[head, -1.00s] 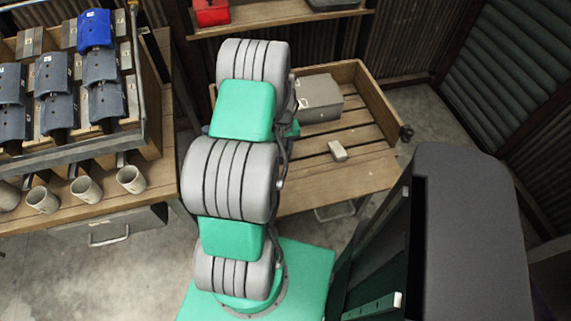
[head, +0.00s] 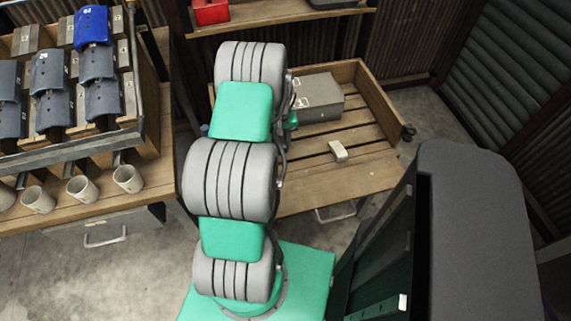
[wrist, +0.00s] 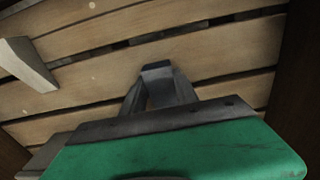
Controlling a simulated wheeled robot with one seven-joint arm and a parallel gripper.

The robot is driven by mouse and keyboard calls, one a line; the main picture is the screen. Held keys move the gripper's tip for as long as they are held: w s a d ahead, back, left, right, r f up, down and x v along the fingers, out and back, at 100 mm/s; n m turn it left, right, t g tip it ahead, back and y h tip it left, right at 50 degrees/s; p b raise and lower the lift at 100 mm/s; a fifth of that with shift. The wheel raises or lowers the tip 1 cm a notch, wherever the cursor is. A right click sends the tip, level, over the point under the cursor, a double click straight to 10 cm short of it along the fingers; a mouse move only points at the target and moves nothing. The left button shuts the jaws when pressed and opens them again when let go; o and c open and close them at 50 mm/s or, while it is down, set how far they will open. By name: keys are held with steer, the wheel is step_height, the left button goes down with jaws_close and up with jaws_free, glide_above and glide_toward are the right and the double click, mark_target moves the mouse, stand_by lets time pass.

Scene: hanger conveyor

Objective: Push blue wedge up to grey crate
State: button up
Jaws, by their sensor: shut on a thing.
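A grey box-like crate (head: 318,97) with a pale label stands at the back of the slatted wooden tray, right beside my arm. No blue wedge shows clearly. A small dull blue patch (head: 204,130) peeks out left of my arm; I cannot tell what it is. In the head view my arm hides most of my gripper. In the wrist view my gripper (wrist: 158,72) points at the slats, its fingers close together. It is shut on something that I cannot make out.
A small cream block (head: 338,151) lies on the slats of the wooden tray (head: 385,95); a pale block (wrist: 26,62) shows at left in the wrist view. The slats between block and right wall are clear. A rack with grey and blue pieces and several mugs (head: 128,179) stand left.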

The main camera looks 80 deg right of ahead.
steer(key=shift+w+d+b, duration=0.4)
steer(key=shift+w+d, duration=0.05)
steer(key=shift+d, duration=0.2)
steer(key=o, duration=1.2)
step_height(320, 180, up, 8)
steer(key=shift+f, duration=0.1)
